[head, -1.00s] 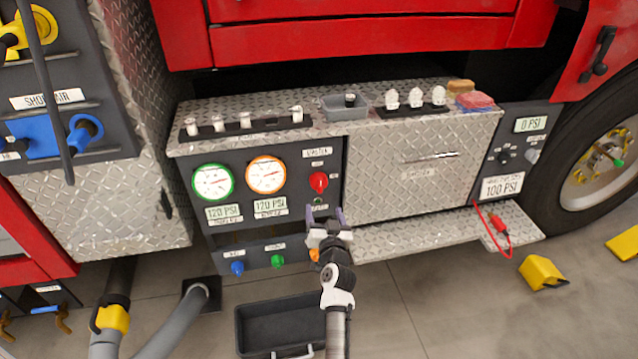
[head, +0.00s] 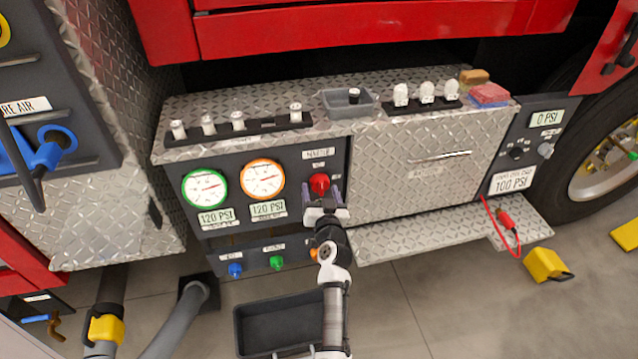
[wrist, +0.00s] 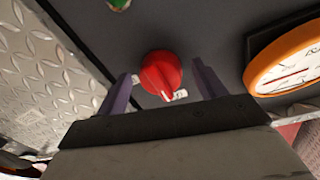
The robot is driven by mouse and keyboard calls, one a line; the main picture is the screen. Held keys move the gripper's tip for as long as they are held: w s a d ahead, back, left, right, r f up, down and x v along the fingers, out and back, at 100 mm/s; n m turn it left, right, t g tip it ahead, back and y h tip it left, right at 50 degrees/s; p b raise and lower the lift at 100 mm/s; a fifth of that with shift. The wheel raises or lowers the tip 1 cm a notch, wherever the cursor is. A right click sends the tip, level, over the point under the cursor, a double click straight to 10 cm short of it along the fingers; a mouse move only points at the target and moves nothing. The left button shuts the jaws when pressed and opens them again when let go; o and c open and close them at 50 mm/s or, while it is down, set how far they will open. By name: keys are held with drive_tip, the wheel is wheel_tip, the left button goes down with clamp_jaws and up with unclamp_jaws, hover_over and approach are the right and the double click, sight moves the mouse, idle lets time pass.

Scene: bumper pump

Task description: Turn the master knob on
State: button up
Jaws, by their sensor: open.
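The red master knob (head: 319,183) sits on the dark panel under a white label (head: 317,154), right of the two gauges. In the wrist view the knob (wrist: 160,74) is round with a pale pointer line, and it lies between and just beyond my open fingers. My gripper (head: 322,197) is open and empty, directly in front of and slightly below the knob. In the wrist view my gripper's purple fingertips (wrist: 160,85) stand either side of the knob, with gaps; I cannot see contact.
The green-rimmed gauge (head: 205,188) and orange-rimmed gauge (head: 262,178) are left of the knob. A diamond-plate drawer (head: 395,190) is to the right. Blue (head: 235,270) and green (head: 277,263) knobs sit below. A black bin (head: 250,325) stands on the floor.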

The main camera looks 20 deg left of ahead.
drive_tip(key=shift+w+a, duration=0.15)
drive_tip(key=shift+w, duration=0.15)
drive_tip(key=c, duration=1)
drive_tip(key=shift+r, duration=0.1)
